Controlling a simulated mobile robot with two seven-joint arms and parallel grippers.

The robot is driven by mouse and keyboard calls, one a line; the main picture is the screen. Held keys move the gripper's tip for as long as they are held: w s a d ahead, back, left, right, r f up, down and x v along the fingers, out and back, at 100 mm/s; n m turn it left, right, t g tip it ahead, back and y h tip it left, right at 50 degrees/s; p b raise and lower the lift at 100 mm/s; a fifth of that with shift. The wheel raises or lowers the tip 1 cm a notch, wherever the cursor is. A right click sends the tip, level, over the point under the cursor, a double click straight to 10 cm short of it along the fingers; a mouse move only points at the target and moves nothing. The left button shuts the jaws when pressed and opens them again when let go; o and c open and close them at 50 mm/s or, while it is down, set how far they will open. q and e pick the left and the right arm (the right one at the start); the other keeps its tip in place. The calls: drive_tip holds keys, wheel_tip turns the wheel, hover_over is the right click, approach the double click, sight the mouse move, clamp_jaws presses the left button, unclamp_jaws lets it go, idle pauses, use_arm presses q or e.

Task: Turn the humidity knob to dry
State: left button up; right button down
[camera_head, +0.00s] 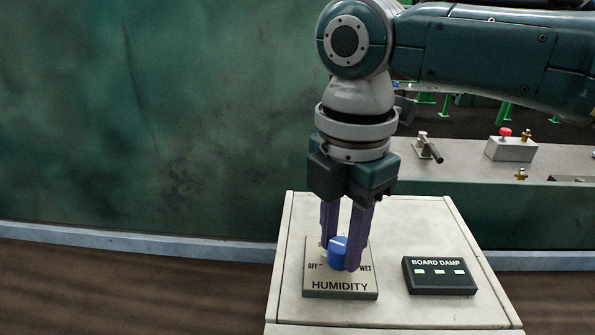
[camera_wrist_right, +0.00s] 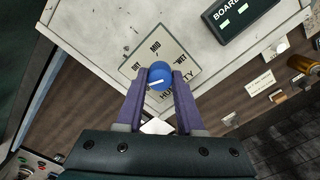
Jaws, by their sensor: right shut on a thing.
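The blue humidity knob (camera_head: 338,250) sits on a beige plate (camera_head: 340,292) marked HUMIDITY, on top of a pale cabinet. I cannot tell exactly which label the line points to. My right gripper (camera_head: 344,252) points down, its purple fingers shut on the knob from both sides. It also shows in the wrist view (camera_wrist_right: 159,80). My left gripper is not in view.
A black BOARD DAMP panel (camera_head: 439,276) with several lit squares is right of the plate on the cabinet top (camera_head: 420,217). A bench behind carries a grey box (camera_head: 510,148) with a red knob and a lever (camera_head: 428,147). A green wall fills the left.

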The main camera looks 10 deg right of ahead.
sight(341, 244)
drive_tip(key=m+p, duration=0.2)
drive_tip(key=m, duration=0.2)
drive_tip(key=shift+r+p, duration=0.15)
drive_tip(key=shift+p, duration=0.15)
drive_tip(key=shift+m+p, duration=0.45)
drive_tip(key=shift+m, duration=0.45)
drive_tip(key=c, duration=0.5)
unclamp_jaws()
drive_tip(key=shift+c, duration=0.2)
wheel_tip(341, 244, up, 10)
drive_tip(key=shift+b, duration=0.35)
